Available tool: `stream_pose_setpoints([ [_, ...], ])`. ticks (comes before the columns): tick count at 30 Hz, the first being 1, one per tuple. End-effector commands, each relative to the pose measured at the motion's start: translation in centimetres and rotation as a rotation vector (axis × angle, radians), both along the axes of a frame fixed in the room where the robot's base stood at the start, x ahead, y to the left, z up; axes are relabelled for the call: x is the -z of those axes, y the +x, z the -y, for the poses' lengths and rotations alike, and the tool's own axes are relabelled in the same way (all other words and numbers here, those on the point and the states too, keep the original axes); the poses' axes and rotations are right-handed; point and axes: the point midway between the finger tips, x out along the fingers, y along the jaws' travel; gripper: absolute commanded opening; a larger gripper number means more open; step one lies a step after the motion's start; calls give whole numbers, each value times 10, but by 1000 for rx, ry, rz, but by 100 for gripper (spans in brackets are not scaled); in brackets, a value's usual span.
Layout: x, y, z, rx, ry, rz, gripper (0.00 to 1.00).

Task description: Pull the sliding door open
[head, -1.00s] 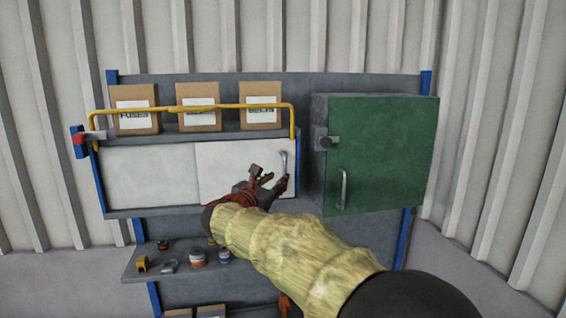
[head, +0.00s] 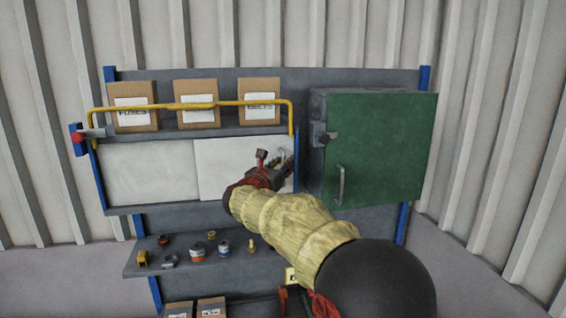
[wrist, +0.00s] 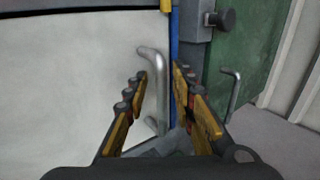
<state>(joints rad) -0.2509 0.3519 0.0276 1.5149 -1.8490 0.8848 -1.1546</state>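The white sliding door (head: 222,168) is the right one of two pale panels in the blue-framed cabinet, and its silver bar handle (wrist: 160,85) stands upright near its right edge. My gripper (head: 278,163) is in front of this handle in the head view and hides much of it. In the wrist view my gripper (wrist: 160,78) is open, with one finger to the left of the handle and one to the right. The handle shows between the fingertips; I cannot tell whether they touch it. The left panel (head: 150,170) has no visible handle.
A green cabinet door (head: 385,150) with its own handle (head: 341,185) stands close on the right. A yellow rail (head: 200,105) runs above the panels, before several boxes (head: 196,95). A lower shelf (head: 185,272) holds small cans and parts.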

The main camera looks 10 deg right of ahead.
Motion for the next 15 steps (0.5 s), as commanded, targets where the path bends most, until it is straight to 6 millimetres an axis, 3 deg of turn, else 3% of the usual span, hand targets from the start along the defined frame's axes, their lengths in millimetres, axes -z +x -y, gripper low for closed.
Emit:
stream_pose_setpoints([
  [7, 0, 1, 0, 0, 1, 1, 26],
  [15, 0, 1, 0, 0, 1, 1, 11],
])
